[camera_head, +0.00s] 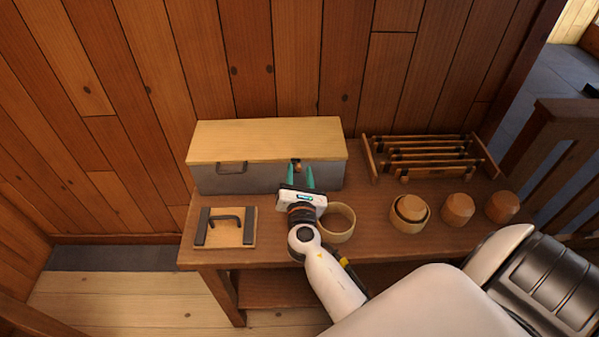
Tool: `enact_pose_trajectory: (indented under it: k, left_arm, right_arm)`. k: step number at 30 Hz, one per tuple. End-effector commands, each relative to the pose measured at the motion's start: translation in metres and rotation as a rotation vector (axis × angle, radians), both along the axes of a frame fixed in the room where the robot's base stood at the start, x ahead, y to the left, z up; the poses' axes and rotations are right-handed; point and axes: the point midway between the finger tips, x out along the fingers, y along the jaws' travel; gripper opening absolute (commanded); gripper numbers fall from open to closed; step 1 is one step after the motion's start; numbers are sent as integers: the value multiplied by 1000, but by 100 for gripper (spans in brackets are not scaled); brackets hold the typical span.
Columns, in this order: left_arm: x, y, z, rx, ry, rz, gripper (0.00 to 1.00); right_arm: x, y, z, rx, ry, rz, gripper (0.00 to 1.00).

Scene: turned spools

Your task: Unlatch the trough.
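The trough (250,181) is a grey metal box with a flat pale wooden lid (267,140), standing at the back left of the wooden table; the lid is down. A dark handle (232,168) is on its front at left. A small dark and brass latch (296,165) is at the front right, under the lid edge. My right gripper (297,175) reaches in from the lower right. Its two green fingers are apart, pointing at the trough front just below the latch, with nothing seen between them. Whether a finger touches the latch cannot be told. My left gripper is out of view.
A board with a dark handle (225,228) lies at the table's front left. A wooden ring or bowl (338,222) stands close beside my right gripper. Nested bowls (408,213) and two turned pieces (458,208) (502,207) sit at right. A rack of spindles (428,157) stands behind them.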

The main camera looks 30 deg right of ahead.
Motion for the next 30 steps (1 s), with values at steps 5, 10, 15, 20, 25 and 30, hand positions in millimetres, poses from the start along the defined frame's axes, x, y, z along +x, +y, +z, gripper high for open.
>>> enact_pose_trajectory:
  k: [5,10,15,20,25,30]
  left_arm:
    - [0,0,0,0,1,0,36]
    - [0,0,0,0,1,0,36]
    - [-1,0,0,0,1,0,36]
    - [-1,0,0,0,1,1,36]
    - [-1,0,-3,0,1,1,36]
    - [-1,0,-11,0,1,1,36]
  right_arm:
    - [2,-1,0,0,0,0,37]
    - [2,-1,0,1,-1,0,31]
    - [2,-1,0,1,-1,0,3]
    - [2,-1,0,2,-1,0,0]
    - [1,-2,-1,23,-14,0,0]
    - [0,-4,-4,86,-54,1,0]
